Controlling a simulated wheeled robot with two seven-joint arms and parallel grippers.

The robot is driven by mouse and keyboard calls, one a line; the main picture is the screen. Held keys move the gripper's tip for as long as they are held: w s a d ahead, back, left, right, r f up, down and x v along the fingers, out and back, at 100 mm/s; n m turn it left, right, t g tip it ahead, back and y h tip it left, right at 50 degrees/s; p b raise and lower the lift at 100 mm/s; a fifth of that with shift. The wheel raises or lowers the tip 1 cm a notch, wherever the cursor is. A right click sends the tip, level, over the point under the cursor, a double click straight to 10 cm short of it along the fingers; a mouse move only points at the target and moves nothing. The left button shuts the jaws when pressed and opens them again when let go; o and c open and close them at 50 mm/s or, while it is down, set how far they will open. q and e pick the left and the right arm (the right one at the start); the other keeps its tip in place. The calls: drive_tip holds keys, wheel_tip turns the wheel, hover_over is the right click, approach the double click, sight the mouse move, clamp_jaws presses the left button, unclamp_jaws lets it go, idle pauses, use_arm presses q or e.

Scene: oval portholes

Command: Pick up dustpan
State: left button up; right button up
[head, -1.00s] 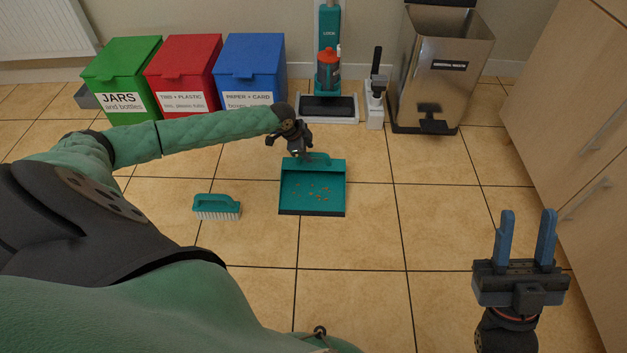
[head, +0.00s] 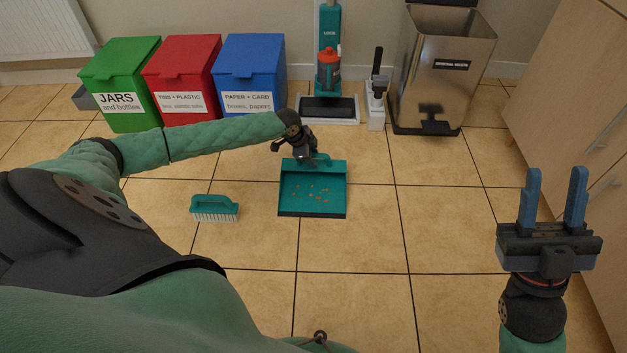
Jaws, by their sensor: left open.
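The teal dustpan (head: 313,194) lies on the tiled floor in the middle of the head view, with small brown crumbs in its tray and its handle at the far side. My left gripper (head: 308,161) is open and points down at the dustpan's handle. Its fingers are small and partly hidden by the wrist, so I cannot tell whether they touch or straddle the handle. My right gripper (head: 552,200) is at the right, with its two blue fingers apart and nothing between them, well away from the dustpan.
A teal brush (head: 214,208) with white bristles lies left of the dustpan. Green (head: 122,85), red (head: 182,80) and blue (head: 250,75) bins, an upright vacuum (head: 329,75) and a steel bin (head: 440,90) stand along the wall. Wooden cabinets (head: 570,95) are at right. Floor nearer me is clear.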

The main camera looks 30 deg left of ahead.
use_arm(q)
clamp_jaws()
drive_tip(key=shift+r, duration=0.1)
